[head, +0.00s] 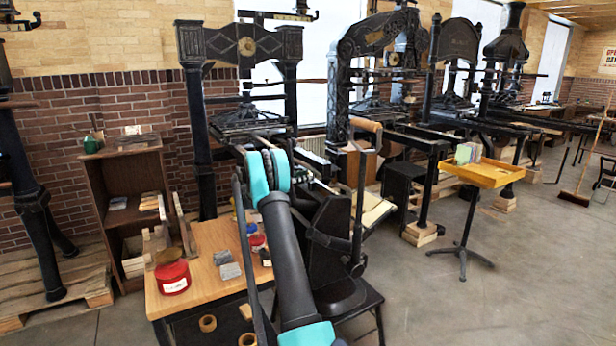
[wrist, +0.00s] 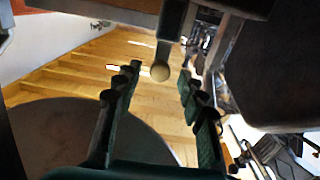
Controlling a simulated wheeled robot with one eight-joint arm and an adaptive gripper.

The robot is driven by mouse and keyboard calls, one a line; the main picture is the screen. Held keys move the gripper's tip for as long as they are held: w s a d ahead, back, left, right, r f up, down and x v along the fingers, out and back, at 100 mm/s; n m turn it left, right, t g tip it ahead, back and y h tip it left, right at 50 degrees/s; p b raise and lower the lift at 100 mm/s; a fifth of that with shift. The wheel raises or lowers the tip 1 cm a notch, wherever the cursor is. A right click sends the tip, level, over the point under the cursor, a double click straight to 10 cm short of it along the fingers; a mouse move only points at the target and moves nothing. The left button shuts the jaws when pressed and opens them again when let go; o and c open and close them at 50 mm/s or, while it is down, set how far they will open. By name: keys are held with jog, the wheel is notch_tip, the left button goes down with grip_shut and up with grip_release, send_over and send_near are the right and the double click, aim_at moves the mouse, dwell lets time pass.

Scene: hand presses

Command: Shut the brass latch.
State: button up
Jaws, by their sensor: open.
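In the wrist view my gripper (wrist: 158,72) is open, with its two dark fingers apart. A pale brass-coloured round knob (wrist: 160,73) shows in the gap between the fingertips, at the lower end of a dark upright bar. It looks like part of the brass latch, but I cannot tell whether the latch is open or shut. No finger visibly touches the knob, and its distance beyond the tips is unclear. In the head view my arm reaches toward the black hand presses; I cannot make out the gripper or the latch there.
In the wrist view a large dark grey disc (wrist: 90,135) lies lower left, and a dark block (wrist: 275,60) fills the right. In the head view a wooden table (head: 205,270) holds red tins (head: 173,277). A yellow tray stand (head: 480,173) stands right, with open floor around it.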

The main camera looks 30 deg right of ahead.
jog(key=shift+d, duration=1.4)
jog(key=shift+c, duration=0.3)
grip_shut()
